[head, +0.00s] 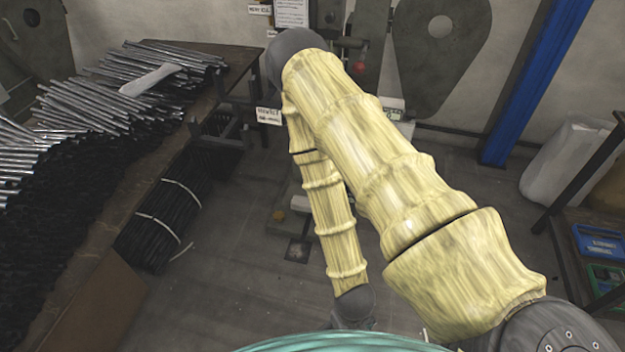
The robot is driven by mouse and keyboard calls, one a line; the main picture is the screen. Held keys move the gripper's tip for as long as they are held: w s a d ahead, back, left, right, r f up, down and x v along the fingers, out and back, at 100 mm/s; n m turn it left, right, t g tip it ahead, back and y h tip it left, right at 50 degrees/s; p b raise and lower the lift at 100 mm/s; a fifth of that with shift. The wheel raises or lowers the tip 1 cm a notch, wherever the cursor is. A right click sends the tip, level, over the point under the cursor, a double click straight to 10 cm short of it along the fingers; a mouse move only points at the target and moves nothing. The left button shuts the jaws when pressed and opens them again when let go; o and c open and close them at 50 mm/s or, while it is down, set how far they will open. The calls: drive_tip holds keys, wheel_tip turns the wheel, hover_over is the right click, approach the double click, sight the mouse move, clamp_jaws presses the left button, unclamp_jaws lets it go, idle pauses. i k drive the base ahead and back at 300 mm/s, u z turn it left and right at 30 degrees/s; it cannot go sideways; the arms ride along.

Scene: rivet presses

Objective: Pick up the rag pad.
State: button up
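A pale, elongated, cloth-like piece (151,79) lies on top of the metal rods at the upper left in the head view; it may be the rag pad, but I cannot be sure. My arm, in yellow sleeves, rises from the lower right, bends at the top centre and comes down to a dark wrist joint near the bottom centre. My gripper does not show; the lower end of the arm passes out of sight at the bottom. The pale piece is well to the left of my arm, apart from it.
A workbench (238,62) on the left carries piles of rods (95,104). Strapped dark rods (165,215) lie below it. Machinery (436,45) stands behind my arm. Floor shows between.

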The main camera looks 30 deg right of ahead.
sight(298, 202)
drive_tip(key=z, duration=0.4)
drive_tip(key=k, duration=0.55)
drive_tip(key=u, duration=1.1)
drive_tip(key=i, duration=0.8)
drive_tip(key=z, duration=0.4)
drive_tip(key=i, duration=0.75)
drive_tip(key=z, duration=0.6)
